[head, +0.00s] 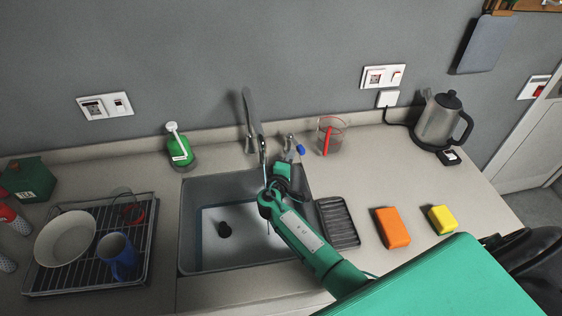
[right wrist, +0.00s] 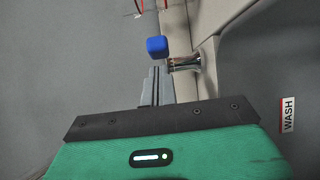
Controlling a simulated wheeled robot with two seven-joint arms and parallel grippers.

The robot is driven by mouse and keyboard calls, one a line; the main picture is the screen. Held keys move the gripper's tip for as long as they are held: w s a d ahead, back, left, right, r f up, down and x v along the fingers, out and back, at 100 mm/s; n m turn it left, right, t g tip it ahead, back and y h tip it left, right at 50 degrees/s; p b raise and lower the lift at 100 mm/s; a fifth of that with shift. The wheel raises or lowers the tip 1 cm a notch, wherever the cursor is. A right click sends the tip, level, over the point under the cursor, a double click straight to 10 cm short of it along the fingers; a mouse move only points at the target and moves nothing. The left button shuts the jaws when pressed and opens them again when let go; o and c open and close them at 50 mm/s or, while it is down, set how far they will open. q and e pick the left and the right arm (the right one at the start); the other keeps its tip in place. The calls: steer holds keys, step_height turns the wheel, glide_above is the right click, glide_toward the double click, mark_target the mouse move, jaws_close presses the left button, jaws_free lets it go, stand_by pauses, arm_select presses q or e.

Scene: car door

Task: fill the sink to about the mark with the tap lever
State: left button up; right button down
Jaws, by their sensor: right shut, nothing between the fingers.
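The grey sink (head: 186,225) is set into the counter, with a dark round piece on its floor. The water level in it is hard to make out. The tall metal tap (head: 254,115) stands behind the sink, its spout over the basin. The tap lever's blue knob (head: 301,150) is right of the spout; it also shows in the right wrist view (right wrist: 157,47). My right gripper (head: 285,160) is shut and empty, its fingertips (right wrist: 157,72) close by the knob; contact is unclear. My left gripper is out of view.
A dish rack (head: 148,262) with a bowl and blue mug stands left. A green soap bottle (head: 179,152) and a measuring jug (head: 330,135) stand behind. An orange sponge (head: 392,228), a yellow sponge (head: 442,219) and a kettle (head: 437,122) are right. Clear counter lies between jug and kettle.

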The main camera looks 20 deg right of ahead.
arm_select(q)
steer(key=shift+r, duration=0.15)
arm_select(e)
steer(key=shift+d+f, duration=0.1)
steer(key=shift+d, duration=0.3)
steer(key=shift+d, duration=0.15)
